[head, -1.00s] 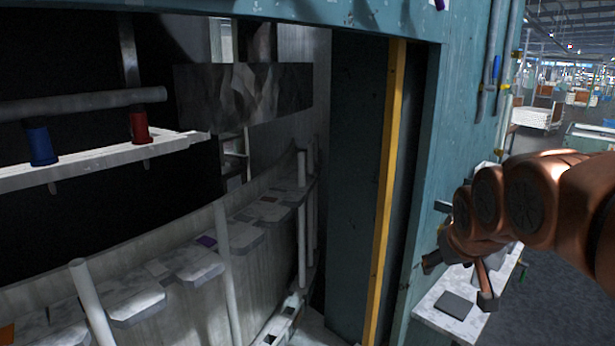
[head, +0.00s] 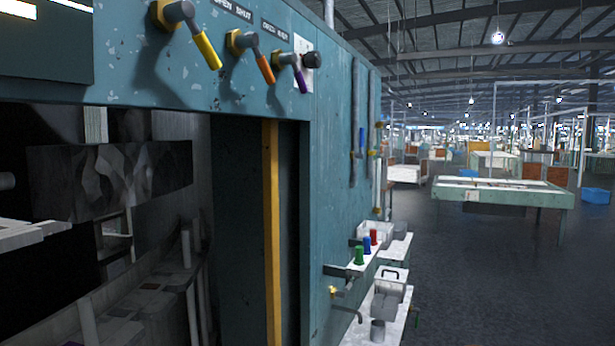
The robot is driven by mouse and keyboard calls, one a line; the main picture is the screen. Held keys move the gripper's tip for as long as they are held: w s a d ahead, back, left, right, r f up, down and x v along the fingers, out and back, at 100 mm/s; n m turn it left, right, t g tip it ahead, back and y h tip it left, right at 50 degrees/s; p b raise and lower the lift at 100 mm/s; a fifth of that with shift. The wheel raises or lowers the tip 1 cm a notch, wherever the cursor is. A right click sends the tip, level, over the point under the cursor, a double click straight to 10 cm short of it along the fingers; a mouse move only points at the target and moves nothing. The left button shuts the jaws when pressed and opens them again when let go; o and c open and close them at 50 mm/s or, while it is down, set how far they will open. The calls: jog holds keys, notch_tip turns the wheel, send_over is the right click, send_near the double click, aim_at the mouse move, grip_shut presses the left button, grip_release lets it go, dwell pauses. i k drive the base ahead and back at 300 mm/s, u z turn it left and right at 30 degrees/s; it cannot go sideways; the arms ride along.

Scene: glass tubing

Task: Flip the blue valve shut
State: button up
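A small blue handle (head: 361,139), which looks like the blue valve's lever, is on the pipes (head: 354,105) along the right side wall of the teal machine (head: 335,180). It looks roughly upright, in line with the pipes. It is small here, so I cannot tell its exact open or shut position. My gripper is not in view, and nothing touches the blue handle.
Yellow (head: 207,51), orange (head: 265,69) and purple (head: 301,80) levers stick out of the machine's front above its dark opening. Low shelves (head: 362,264) with green, blue and red pieces jut from its side. Open floor (head: 480,270) lies to the right.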

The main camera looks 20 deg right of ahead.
aim_at(361, 155)
jog(key=u, duration=0.05)
jog(key=k, duration=0.5)
jog(key=z, duration=1.85)
jog(key=i, duration=1.45)
jog(key=u, duration=2.75)
